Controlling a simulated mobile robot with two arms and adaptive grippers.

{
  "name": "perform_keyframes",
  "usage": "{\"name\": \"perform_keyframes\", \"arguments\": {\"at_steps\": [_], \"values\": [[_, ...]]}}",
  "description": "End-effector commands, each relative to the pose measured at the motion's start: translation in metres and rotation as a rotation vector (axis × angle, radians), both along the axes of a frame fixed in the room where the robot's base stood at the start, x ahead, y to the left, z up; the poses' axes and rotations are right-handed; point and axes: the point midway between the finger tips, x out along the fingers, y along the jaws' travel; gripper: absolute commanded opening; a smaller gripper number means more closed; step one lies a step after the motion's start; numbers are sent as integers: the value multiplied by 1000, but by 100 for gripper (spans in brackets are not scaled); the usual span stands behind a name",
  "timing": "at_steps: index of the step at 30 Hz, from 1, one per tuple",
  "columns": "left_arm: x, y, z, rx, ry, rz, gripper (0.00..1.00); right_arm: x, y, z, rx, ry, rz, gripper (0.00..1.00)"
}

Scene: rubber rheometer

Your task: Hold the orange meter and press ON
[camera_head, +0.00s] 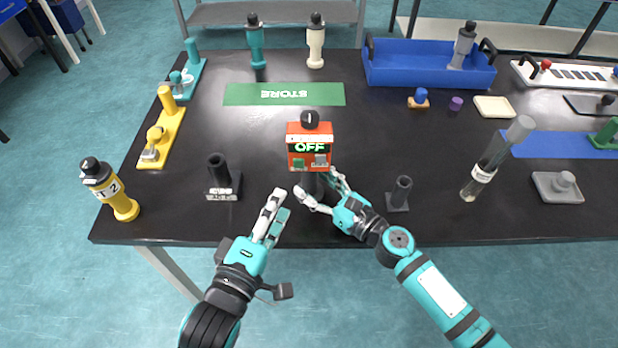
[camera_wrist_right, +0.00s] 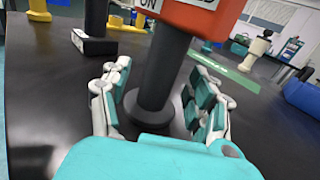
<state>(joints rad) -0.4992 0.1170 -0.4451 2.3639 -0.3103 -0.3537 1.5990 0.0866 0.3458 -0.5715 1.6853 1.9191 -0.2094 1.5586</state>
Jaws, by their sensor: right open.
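The orange meter (camera_head: 309,150) stands at the front middle of the black table, on a dark post with a round foot. Its screen reads OFF, with a green button at left, a greyish one at right and a black knob on top. In the right wrist view its orange underside (camera_wrist_right: 200,18) shows at the top, with the label "ON" partly in sight. My right gripper (camera_head: 318,187) is open, its fingers on either side of the post (camera_wrist_right: 160,70), with gaps visible. My left gripper (camera_head: 277,208) is left of and nearer than the meter, apart from it; its finger opening is unclear.
Dark stands (camera_head: 222,180) and (camera_head: 400,193) flank the meter. A yellow-black bottle (camera_head: 112,190) is at far left, a clear tube (camera_head: 495,160) at right. A green STORE mat (camera_head: 284,94) lies behind; a blue tray (camera_head: 415,70) is at back right.

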Motion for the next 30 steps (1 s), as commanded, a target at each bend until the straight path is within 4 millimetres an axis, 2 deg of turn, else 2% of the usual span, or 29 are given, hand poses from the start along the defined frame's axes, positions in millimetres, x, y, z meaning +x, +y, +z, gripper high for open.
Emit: {"name": "perform_keyframes", "arguments": {"at_steps": [6,16,30], "values": [[0,0,0,0,0,0,38,13,13,0,0,0,0,61],[0,0,0,0,0,0,38,14,15,0,0,1,1,60],[0,0,0,0,0,0,38,14,15,0,0,1,0,0]]}}
